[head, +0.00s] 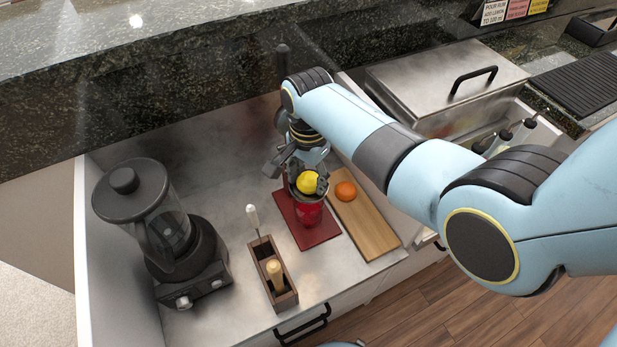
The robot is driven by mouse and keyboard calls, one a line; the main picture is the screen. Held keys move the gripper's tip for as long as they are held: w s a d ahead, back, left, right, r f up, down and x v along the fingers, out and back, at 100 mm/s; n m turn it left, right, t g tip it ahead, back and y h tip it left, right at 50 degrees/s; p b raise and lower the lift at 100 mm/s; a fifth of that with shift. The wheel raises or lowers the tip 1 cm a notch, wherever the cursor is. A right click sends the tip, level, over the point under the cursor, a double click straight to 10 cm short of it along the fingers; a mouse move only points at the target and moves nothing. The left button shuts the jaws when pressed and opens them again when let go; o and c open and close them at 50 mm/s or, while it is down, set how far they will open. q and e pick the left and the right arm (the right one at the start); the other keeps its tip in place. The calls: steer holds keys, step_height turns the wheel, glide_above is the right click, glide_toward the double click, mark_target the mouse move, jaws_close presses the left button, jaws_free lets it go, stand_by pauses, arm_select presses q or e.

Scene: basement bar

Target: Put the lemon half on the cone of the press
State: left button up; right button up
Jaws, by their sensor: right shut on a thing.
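The yellow lemon half (307,182) is between the fingers of my right gripper (306,172), which is shut on it. It is over the press, right above a red vessel (308,214) that stands on a dark red mat (322,236). A dark upright part (283,62), which looks like the press's lever, rises behind my gripper. The cone is hidden by the gripper and the lemon, so I cannot tell whether the lemon touches it. My left gripper is not in view.
A wooden board (371,234) with an orange fruit (345,191) lies just right of the mat. A wooden tool box (287,299) stands in front, a blender (168,230) at left. A lidded steel bin (430,85) is at back right. Bare steel lies between blender and mat.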

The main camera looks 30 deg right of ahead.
mark_target(309, 178)
steer(key=shift+f, duration=0.25)
steer(key=o, duration=1)
steer(key=shift+r, duration=0.2)
step_height(309, 178, up, 12)
steer(key=shift+f+p, duration=0.1)
steer(key=shift+p, duration=0.8)
